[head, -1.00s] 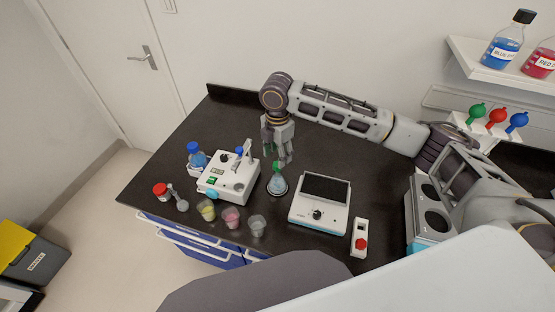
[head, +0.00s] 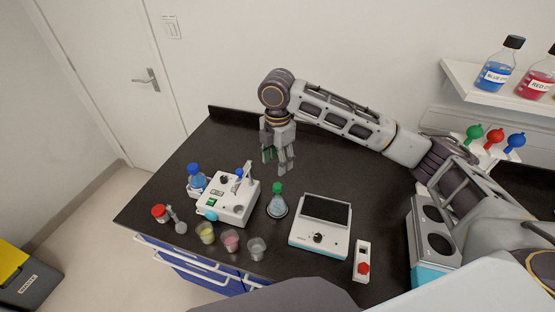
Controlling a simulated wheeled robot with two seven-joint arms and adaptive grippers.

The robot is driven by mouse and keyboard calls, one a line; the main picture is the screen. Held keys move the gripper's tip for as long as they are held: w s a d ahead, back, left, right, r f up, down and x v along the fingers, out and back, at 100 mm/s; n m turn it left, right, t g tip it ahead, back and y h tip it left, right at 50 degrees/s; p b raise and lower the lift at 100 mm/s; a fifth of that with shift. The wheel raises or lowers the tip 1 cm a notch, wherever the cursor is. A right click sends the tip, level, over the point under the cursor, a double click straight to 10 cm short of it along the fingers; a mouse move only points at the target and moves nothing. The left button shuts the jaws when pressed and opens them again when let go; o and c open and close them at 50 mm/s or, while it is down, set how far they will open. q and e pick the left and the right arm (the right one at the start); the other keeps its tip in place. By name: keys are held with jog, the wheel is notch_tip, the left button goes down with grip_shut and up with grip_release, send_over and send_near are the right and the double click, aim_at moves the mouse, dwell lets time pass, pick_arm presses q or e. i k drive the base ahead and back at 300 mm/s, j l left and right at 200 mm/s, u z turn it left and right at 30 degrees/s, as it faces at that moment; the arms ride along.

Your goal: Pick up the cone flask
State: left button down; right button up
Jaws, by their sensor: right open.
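The cone flask (head: 277,206) is small and clear, with a green top and pale blue contents. It stands upright on a dark round base on the black bench, between a white device and a box with a screen. My right gripper (head: 277,170) points down just behind the flask, a little above the bench. Its fingers are apart and empty, and it does not appear to touch the flask. My left gripper is out of view.
A white stirrer-like device (head: 228,203) stands left of the flask and a screen device (head: 320,225) right. Several small cups, including a pink one (head: 230,240), line the front edge. A blue-capped bottle (head: 196,179) stands at the left.

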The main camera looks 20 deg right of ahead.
aim_at(276, 206)
jog(key=k+j, duration=0.2)
jog(key=k, duration=0.3)
jog(key=k+j, duration=0.2)
jog(key=k, duration=0.25)
jog(key=k+j, duration=0.2)
jog(key=k, duration=0.3)
